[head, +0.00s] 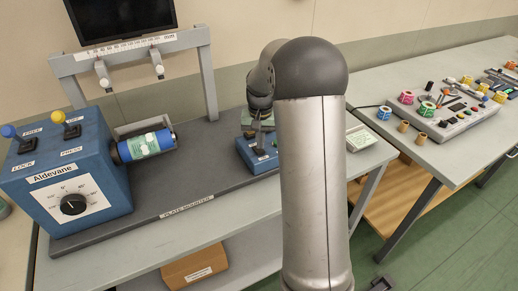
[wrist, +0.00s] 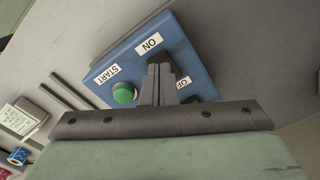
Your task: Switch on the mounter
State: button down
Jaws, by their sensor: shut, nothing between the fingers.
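The plate mounter's small blue control box (head: 257,159) sits on the dark base plate, partly hidden by my arm in the head view. In the wrist view the box (wrist: 118,65) shows an ON label (wrist: 151,43), a partly covered OFF label (wrist: 186,82), a START label (wrist: 106,73) and a green button (wrist: 124,93). My gripper (wrist: 158,66) is shut and empty, with its fingertips over the box between ON and OFF. The fingers hide whatever switch lies there. I cannot tell whether they touch it.
A large blue Aldevane box (head: 65,170) with a dial and two levers stands left, beside a blue-green roller (head: 147,145). A grey frame (head: 205,75) rises behind. A second table (head: 470,150) with tools stands right.

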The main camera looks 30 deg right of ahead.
aim_at(260, 151)
jog(key=shift+f+b, duration=0.65)
jog(key=shift+f, duration=0.35)
dwell(0.7)
jog(key=shift+r+p, duration=2.5)
jog(key=shift+r, duration=1)
